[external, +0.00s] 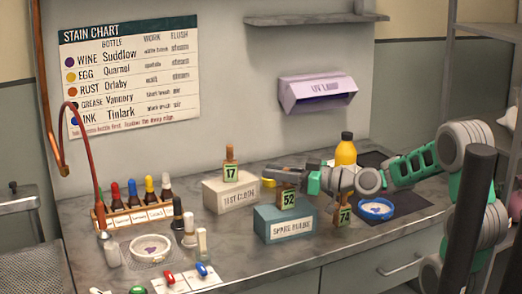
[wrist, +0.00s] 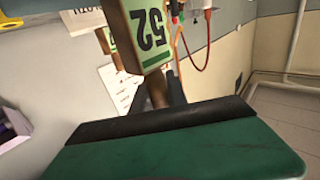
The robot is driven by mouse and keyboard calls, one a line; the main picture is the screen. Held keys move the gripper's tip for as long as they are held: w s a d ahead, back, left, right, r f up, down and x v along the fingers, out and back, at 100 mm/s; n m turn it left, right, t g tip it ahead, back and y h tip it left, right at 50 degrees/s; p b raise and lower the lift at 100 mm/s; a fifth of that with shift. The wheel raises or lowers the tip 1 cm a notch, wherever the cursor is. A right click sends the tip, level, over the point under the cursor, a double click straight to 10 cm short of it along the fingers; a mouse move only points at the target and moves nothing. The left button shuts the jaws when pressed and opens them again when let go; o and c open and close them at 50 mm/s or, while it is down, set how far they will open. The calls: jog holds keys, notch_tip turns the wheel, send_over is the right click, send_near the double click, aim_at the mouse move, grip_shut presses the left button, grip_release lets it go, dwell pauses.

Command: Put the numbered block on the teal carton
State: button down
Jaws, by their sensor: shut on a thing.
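A wooden block with a green tag reading 52 (external: 289,199) is in my gripper (external: 291,186), which is shut on its top part. The block is upright over the teal carton (external: 279,227), labelled spare bulbs; I cannot tell whether its base touches the lid. In the wrist view the same 52 block (wrist: 150,35) appears upside down beyond a green and black part of my gripper. A block tagged 17 (external: 231,173) stands on the white carton (external: 228,197). A block tagged 74 (external: 343,214) stands right of the teal carton, in front of my arm.
A blue dish (external: 376,210) and a yellow bottle (external: 346,151) stand near my arm. A rack of dropper bottles (external: 135,213) and a white dish (external: 150,249) are at left.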

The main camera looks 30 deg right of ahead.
jog(key=c, duration=1.3)
grip_release()
jog(key=shift+f, duration=0.1)
jog(key=b+v, duration=0.2)
jog(key=v, duration=1)
jog(key=shift+r+b, duration=0.2)
jog(key=shift+b, duration=0.2)
